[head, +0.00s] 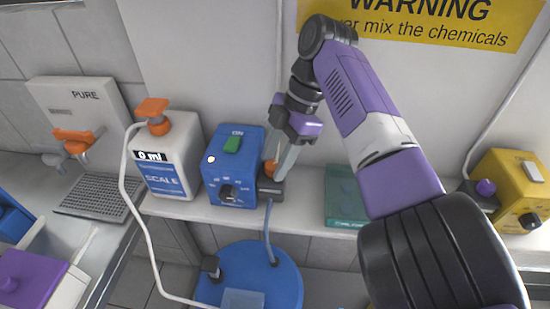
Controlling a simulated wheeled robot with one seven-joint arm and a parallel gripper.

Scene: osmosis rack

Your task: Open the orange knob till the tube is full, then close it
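An orange knob (271,167) shows partly behind my gripper, at the right side of the blue box (219,180). My gripper (277,171) points down at this knob, with its fingertips at or very near it. The fingers hide much of the knob, so I cannot tell whether they grip it. A dark fitting (270,190) sits just below. A thin bluish tube (268,230) runs from there down to the round blue tank (285,283). I cannot see how full the tube is.
A white scale container (172,165) reading 0 ml, with an orange top (153,110), stands left of the blue box. Farther left is the PURE dispenser with an orange lever (75,135). A green box (343,192) and yellow box (512,185) stand right.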

